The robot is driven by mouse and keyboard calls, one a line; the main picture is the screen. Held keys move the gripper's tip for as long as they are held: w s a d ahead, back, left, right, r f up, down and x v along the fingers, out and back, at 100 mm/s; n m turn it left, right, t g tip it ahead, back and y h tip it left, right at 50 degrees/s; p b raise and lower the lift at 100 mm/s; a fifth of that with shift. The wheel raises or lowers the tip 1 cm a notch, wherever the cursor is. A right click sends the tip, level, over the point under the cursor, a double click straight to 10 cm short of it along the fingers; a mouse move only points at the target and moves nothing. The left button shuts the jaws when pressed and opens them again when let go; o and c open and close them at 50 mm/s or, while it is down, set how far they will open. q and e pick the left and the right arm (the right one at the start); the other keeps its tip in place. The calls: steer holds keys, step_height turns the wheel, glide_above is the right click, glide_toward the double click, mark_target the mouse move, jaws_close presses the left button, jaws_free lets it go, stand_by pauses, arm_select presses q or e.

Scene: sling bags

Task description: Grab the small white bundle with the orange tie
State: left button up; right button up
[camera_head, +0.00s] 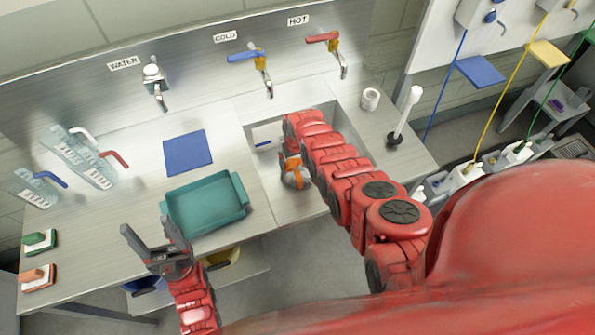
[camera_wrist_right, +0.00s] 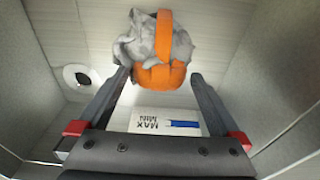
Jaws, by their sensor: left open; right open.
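The small white-grey bundle with the orange tie (camera_head: 294,172) lies inside the sink basin (camera_head: 322,112), partly hidden by my right arm. In the right wrist view the bundle (camera_wrist_right: 157,45) is at the top centre, just beyond and between the fingertips of my right gripper (camera_wrist_right: 158,78). That gripper is open, with its fingers apart and the basin floor between them. My left gripper (camera_head: 155,240) is open and empty, in front of the teal tray (camera_head: 207,203).
The basin walls (camera_wrist_right: 278,65) stand close on both sides of my right gripper. A drain (camera_wrist_right: 77,77) and a MAX/MIN label (camera_wrist_right: 165,122) show there.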

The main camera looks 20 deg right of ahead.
steer(key=shift+f, duration=0.25)
steer(key=shift+s, duration=0.1)
jaws_close()
stand_by(0.3)
